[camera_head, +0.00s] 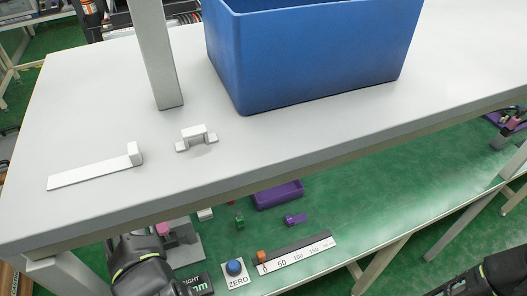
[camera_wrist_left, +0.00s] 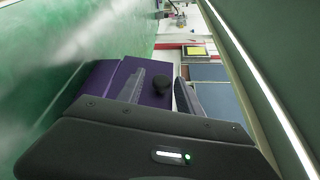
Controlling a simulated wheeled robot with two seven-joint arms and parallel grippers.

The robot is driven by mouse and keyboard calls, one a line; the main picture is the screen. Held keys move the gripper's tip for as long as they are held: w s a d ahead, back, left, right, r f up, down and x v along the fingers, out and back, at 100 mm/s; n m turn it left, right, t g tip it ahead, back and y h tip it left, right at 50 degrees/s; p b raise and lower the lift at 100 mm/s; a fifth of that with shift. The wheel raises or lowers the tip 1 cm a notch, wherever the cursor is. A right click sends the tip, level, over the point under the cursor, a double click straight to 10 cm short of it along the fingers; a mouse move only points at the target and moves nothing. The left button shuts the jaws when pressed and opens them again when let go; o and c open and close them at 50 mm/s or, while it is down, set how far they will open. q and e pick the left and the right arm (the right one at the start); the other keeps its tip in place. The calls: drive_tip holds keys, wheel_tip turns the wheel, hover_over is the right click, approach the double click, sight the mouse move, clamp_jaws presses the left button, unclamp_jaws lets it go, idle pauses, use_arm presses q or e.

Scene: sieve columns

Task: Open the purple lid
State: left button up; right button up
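The purple lid (camera_wrist_left: 102,81) shows in the left wrist view as a flat purple surface with a dark round knob (camera_wrist_left: 162,84) on it. My left gripper (camera_wrist_left: 160,76) is open, with one finger on each side of the knob in the picture. I cannot tell whether either finger touches the knob. In the head view I see only part of my left arm at the lower left, and I cannot make out the lid there. Part of my right arm shows at the lower right corner of the head view; its gripper is out of view.
A grey shelf (camera_head: 80,103) holds a blue bin (camera_head: 315,55), a white bracket (camera_head: 196,137) and a flat white piece (camera_head: 95,172). On the green surface below are a purple tray (camera_head: 278,195), a blue button (camera_head: 235,267) marked ZERO and a ruler scale (camera_head: 298,255).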

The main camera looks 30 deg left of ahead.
idle(0.3)
use_arm(q)
drive_tip(key=shift+b+v, duration=1.3)
drive_tip(key=shift+v, duration=2.55)
drive_tip(key=shift+r, duration=0.1)
